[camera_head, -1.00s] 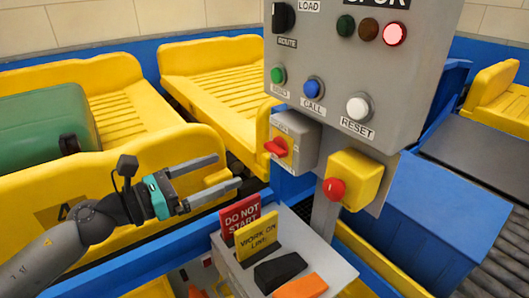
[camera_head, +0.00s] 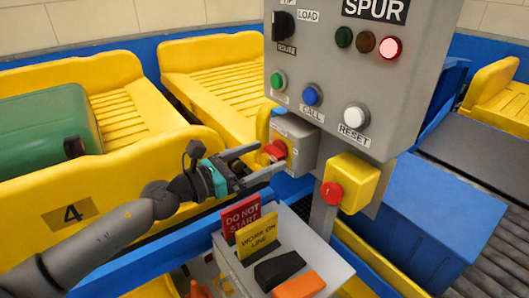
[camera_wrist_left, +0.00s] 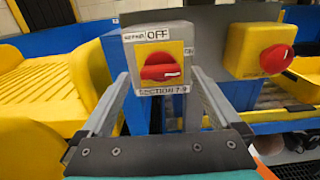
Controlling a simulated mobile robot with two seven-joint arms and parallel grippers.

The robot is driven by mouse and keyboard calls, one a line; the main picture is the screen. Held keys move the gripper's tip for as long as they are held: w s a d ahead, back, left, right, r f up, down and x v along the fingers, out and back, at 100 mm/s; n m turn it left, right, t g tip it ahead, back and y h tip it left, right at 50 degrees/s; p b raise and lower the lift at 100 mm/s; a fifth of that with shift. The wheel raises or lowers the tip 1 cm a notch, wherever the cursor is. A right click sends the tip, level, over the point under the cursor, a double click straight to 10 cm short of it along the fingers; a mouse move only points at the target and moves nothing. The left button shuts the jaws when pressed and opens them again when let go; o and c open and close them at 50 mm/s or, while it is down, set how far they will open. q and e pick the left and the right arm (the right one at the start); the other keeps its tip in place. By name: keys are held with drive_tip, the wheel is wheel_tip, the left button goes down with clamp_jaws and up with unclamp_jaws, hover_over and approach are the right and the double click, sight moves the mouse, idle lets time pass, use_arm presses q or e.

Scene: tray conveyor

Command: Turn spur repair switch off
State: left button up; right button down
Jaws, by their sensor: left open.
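The spur repair switch is a red rotary handle (camera_head: 276,149) on a grey box (camera_head: 300,145) under the SPUR panel. A white mark is near the handle's right side. My left gripper (camera_head: 268,160) is open, its fingertips close in front of the box. In the left wrist view its fingers (camera_wrist_left: 160,88) flank the handle left and right; contact cannot be told. My right gripper is not in view.
A red push button on a yellow box (camera_head: 354,182) stands right of the switch. The grey panel (camera_head: 395,90) overhangs it. Below are a red DO NOT START card (camera_head: 241,214) and a yellow WORK ON LINE card (camera_head: 257,238). Yellow trays (camera_head: 90,180) lie left.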

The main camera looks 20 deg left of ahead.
use_arm(q)
drive_tip(key=shift+w+d, duration=0.35)
drive_tip(key=shift+w, duration=0.05)
drive_tip(key=shift+c, duration=0.3)
drive_tip(key=c, duration=1.3)
